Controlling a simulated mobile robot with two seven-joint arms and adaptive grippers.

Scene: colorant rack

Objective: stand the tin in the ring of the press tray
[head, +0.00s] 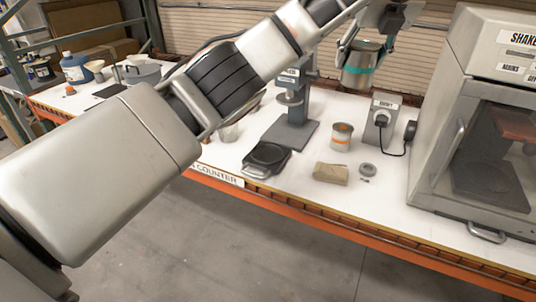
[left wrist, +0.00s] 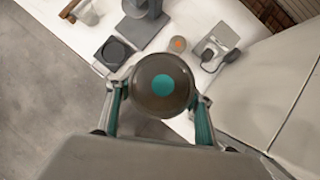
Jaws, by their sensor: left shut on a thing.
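My left gripper (head: 362,47) is shut on a grey metal tin (head: 358,78) with a teal band, held upright in the air above the counter's back part, right of the press. In the left wrist view the tin's round lid (left wrist: 163,84) with a teal dot sits between the two fingers of the left gripper (left wrist: 160,95). The dark press tray (head: 266,159) with a round ring lies on the counter in front of the press (head: 290,135), and its ring looks empty. The tray also shows in the left wrist view (left wrist: 114,53), up and left of the tin. My right gripper is out of view.
A second tin (head: 341,137) with an orange mark stands below the held tin. A folded cloth (head: 331,174), a grey round piece (head: 368,169) and a switch box (head: 381,118) are nearby. A large shaker cabinet (head: 480,110) stands at right. The left arm hides part of the counter.

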